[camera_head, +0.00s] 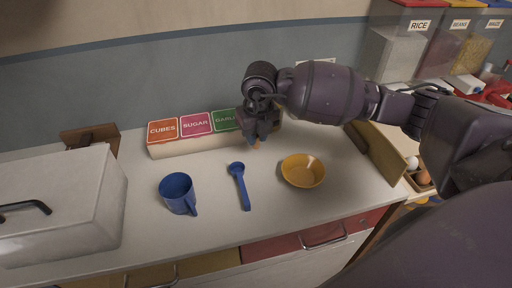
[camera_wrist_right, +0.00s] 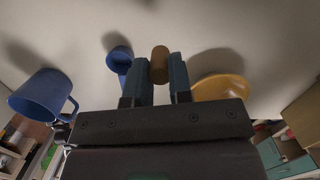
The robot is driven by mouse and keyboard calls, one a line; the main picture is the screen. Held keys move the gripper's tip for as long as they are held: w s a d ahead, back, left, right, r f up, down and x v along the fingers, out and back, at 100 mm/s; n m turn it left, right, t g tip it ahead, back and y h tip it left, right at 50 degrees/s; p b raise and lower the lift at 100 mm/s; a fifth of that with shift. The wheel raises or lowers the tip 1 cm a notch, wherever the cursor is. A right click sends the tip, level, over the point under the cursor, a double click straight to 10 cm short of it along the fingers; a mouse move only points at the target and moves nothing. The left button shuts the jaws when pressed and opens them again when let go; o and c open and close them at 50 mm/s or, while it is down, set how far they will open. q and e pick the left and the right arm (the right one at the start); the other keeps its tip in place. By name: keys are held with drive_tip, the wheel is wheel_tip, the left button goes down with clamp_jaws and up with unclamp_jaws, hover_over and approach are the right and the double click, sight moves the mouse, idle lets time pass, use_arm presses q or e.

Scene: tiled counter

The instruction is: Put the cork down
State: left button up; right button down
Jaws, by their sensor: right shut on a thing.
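The cork (camera_wrist_right: 159,64) is a small brown cylinder held between the two fingers of my right gripper (camera_wrist_right: 160,78) in the right wrist view. In the head view my right gripper (camera_head: 260,136) is low over the counter (camera_head: 225,223), just in front of the labelled boxes, with a bit of the cork (camera_head: 257,144) showing below the fingers. I cannot tell whether the cork touches the counter. My left gripper is not in view.
A blue mug (camera_head: 177,193), a blue spoon (camera_head: 240,184) and a yellow bowl (camera_head: 303,171) stand in front of the gripper. Boxes labelled CUBES, SUGAR and a third (camera_head: 195,125) stand behind. A white bread-bin-like box (camera_head: 62,205) is at left.

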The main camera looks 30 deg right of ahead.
sight(256, 148)
drive_tip(key=shift+f, duration=2.35)
drive_tip(key=shift+f, duration=0.15)
drive_tip(key=c, duration=1)
unclamp_jaws()
drive_tip(key=shift+c, duration=0.2)
drive_tip(key=shift+r, duration=0.25)
wheel_tip(256, 148, up, 12)
drive_tip(key=s, duration=0.1)
drive_tip(key=shift+s, duration=0.2)
drive_tip(key=shift+f, duration=0.15)
